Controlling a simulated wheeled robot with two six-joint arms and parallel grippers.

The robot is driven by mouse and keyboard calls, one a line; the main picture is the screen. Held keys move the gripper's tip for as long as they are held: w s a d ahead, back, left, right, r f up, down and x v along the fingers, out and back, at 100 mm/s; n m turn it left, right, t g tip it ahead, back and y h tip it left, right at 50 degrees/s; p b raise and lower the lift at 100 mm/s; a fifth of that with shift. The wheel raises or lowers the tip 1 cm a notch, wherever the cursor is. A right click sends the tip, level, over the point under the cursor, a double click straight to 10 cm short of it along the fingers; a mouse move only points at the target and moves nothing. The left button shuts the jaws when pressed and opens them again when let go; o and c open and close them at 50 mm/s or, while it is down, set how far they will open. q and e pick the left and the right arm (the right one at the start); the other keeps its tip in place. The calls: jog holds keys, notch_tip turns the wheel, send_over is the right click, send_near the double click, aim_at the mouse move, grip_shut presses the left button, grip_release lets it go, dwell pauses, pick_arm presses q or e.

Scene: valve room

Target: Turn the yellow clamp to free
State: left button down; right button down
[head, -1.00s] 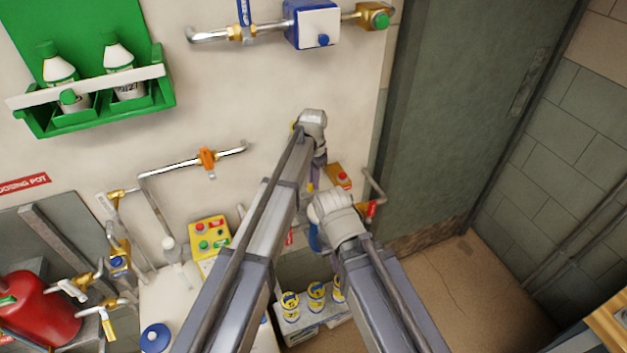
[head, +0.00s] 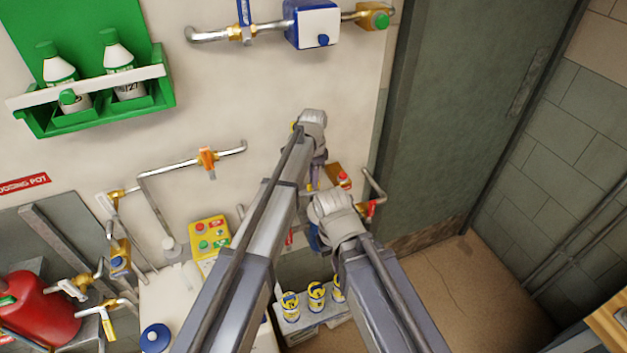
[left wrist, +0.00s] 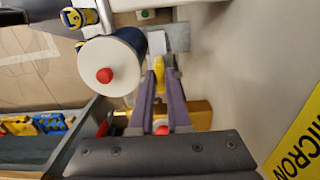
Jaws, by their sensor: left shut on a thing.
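The yellow clamp (left wrist: 159,74) shows in the left wrist view as a small yellow piece between my left fingertips. It sits beside a round filter housing (left wrist: 125,62) with a white face and a red knob. My left gripper (left wrist: 159,84) is shut on the clamp. In the head view my left gripper (head: 316,182) hangs below its wrist near the wall, and only a sliver of yellow shows beside it. Most of the clamp is hidden there. My right wrist shows just below, but its fingers are hidden behind it.
A red-handled valve (head: 370,208) on a bent pipe is close to the right of my wrists. A yellow button box (head: 209,238) is to the left. Several yellow-and-blue cans (head: 316,296) stand below. A yellow sign (left wrist: 300,145) is at right in the left wrist view.

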pick_arm(q)
jog(key=c, duration=0.9)
grip_release()
jog(key=shift+r, duration=0.15)
notch_tip(320, 180, up, 8)
jog(key=p, duration=0.8)
jog(key=shift+f, duration=0.2)
